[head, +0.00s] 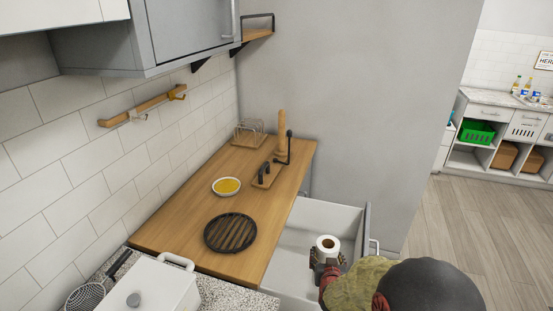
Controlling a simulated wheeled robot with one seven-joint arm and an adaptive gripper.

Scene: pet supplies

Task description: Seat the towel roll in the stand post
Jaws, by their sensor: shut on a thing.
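The white towel roll (326,254) is upright, with its brown core hole facing up. My gripper (328,263) is shut on it, above or inside the open drawer; I cannot tell the exact height. A tall wooden post (282,132) stands upright at the far right end of the wooden counter, with a thin black upright rod (290,146) beside it. It looks like the stand post; its base is hard to make out. The roll is apart from the post, nearer to me and lower right in the picture.
The wooden counter (188,218) holds a yellow-filled bowl (227,187), a black round trivet (230,233), a wooden block with a black handle (266,174) and a wire rack (249,133). The open drawer (339,216) sits right of the counter. A grey wall (340,100) rises behind.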

